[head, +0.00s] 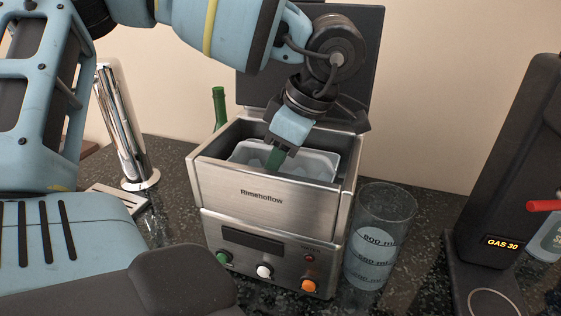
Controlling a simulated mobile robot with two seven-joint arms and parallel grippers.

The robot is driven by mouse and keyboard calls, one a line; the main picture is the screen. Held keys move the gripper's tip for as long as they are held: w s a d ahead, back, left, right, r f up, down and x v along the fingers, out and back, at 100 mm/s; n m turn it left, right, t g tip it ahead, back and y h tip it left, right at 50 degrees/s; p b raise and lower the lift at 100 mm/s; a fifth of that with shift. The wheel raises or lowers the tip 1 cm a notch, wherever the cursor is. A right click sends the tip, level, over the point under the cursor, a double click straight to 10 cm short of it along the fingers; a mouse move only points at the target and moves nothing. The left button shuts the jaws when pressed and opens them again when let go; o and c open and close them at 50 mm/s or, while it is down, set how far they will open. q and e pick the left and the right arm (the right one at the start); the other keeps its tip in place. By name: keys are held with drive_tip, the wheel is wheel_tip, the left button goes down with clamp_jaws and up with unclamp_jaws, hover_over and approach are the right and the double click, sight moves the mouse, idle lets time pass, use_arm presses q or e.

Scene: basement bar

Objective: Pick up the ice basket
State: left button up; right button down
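The steel ice machine (222,186), marked "Rimshollow", stands on the counter with its lid raised. A pale translucent basket (320,160), which looks like the ice basket, sits inside its open top. My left gripper (279,152) reaches down from above into the machine, over the basket's middle. My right gripper is not in view.
A clear measuring jug (385,210) stands close to the machine's right side. A chrome cylinder (121,125) stands to the left, and a green upright piece (219,108) shows behind the machine. A dark dispenser reading "GAS 30" (510,160) stands at the right.

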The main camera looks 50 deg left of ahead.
use_arm(q)
clamp_jaws()
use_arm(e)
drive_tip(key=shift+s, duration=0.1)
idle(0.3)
